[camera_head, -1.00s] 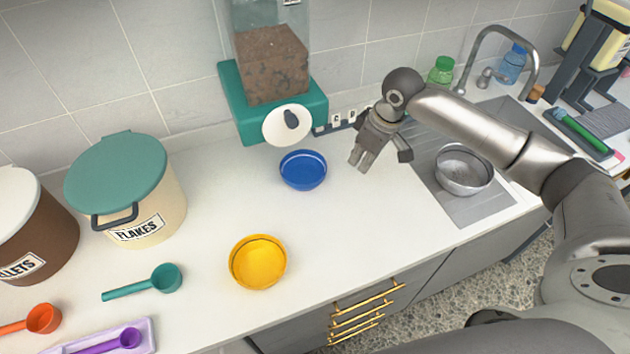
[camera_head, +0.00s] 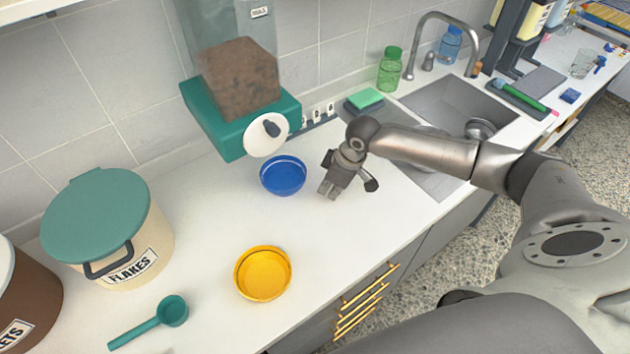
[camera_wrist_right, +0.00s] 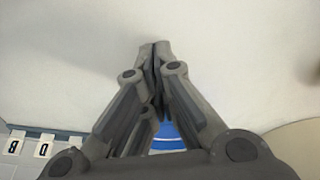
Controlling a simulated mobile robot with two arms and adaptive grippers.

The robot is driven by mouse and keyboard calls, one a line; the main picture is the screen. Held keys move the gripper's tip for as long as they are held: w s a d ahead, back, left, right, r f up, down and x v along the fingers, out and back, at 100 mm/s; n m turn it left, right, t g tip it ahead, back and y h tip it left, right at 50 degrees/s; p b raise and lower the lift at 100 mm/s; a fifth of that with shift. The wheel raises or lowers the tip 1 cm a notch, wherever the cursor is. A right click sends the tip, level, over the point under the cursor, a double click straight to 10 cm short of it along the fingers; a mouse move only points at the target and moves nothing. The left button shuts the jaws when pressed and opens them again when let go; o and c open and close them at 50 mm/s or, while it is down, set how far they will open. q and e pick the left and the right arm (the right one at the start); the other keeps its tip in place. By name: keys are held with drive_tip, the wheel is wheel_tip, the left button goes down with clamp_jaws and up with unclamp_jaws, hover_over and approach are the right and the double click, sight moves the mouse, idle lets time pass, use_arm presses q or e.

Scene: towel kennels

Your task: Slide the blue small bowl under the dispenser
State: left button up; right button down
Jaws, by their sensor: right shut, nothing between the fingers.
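The blue small bowl (camera_head: 283,177) sits on the white counter just in front of the dispenser (camera_head: 235,75), near its round white flap (camera_head: 266,134). The dispenser has a teal base and a clear hopper of brown food. My right gripper (camera_head: 328,191) is shut and empty, pointing down to the right of the bowl with a gap between them. In the right wrist view the shut fingers (camera_wrist_right: 157,50) cover most of the blue bowl (camera_wrist_right: 168,137), and only a bit of it shows behind them. My left gripper is not in view.
A yellow bowl (camera_head: 263,273) stands at the counter's front. A flakes bin (camera_head: 110,230) and a teal scoop (camera_head: 150,322) are at left. A green sponge (camera_head: 364,99) and the sink (camera_head: 452,97) lie to the right. The counter around the blue bowl is clear.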

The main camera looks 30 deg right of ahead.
sight(301, 180)
drive_tip(key=shift+w+a+p, duration=0.5)
drive_tip(key=shift+w+a, duration=0.25)
drive_tip(key=shift+w, duration=0.2)
drive_tip(key=shift+w+a+f, duration=0.1)
drive_tip(key=shift+w+a, duration=0.4)
drive_tip(key=shift+w, duration=0.1)
drive_tip(key=shift+w+a, duration=1.25)
drive_tip(key=shift+w, duration=0.3)
drive_tip(key=shift+s+d, duration=0.15)
